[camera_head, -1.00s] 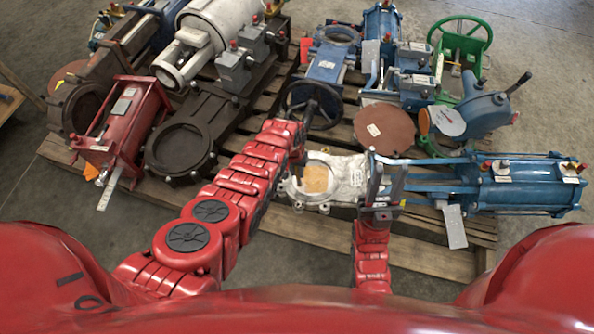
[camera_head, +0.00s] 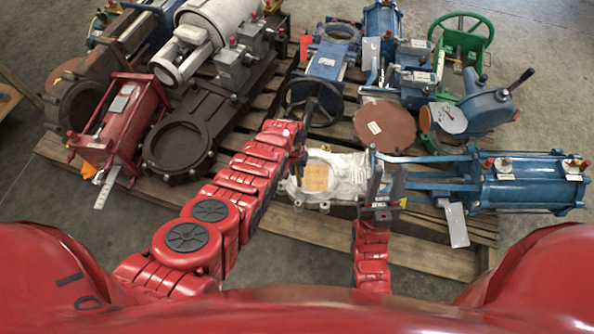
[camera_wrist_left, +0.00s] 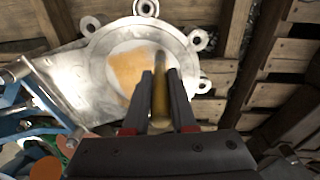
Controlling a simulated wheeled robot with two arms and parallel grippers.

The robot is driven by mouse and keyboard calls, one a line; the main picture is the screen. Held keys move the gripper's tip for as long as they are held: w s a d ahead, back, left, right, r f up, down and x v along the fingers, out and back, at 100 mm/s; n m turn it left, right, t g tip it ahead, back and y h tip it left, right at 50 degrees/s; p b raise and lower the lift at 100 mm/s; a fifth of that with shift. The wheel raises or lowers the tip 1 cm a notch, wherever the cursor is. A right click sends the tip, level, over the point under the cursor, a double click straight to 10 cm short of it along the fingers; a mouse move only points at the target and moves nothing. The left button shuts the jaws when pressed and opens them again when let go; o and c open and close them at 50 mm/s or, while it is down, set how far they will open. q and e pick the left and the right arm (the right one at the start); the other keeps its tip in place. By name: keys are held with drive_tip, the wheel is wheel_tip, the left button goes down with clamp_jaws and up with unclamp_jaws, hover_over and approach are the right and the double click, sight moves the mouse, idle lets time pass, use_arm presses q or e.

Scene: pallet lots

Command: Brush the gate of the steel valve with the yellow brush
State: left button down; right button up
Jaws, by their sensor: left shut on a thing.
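The steel valve (camera_head: 342,185) lies on the pallet, its silver round body joined to a blue cylinder actuator on the right. An orange-tan patch covers part of its gate (camera_head: 316,177); the gate and patch also show in the left wrist view (camera_wrist_left: 128,70). My left gripper (camera_head: 299,160) is at the left rim of the valve. In the left wrist view it is shut on the yellow brush (camera_wrist_left: 160,95), which points at the gate. Whether the brush touches the gate I cannot tell. My right gripper (camera_head: 386,178) stands by the valve's yoke, its fingers apart.
The pallet (camera_head: 280,215) is crowded with other valves: a red one (camera_head: 122,125) and a dark one (camera_head: 180,147) at left, a blue one with a handwheel behind. A rusty disc (camera_head: 385,127) lies behind the steel valve. Bare concrete floor is at the right.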

use_arm(q)
drive_tip(key=shift+f, duration=0.2)
drive_tip(key=shift+s+d, duration=0.15)
drive_tip(key=shift+d, duration=0.4)
drive_tip(key=shift+s+d, duration=0.15)
drive_tip(key=shift+d, duration=0.35)
idle(0.3)
wheel_tip(320, 180, up, 6)
drive_tip(key=p, duration=0.5)
drive_tip(key=shift+a+p, duration=0.3)
drive_tip(key=shift+r, duration=0.1)
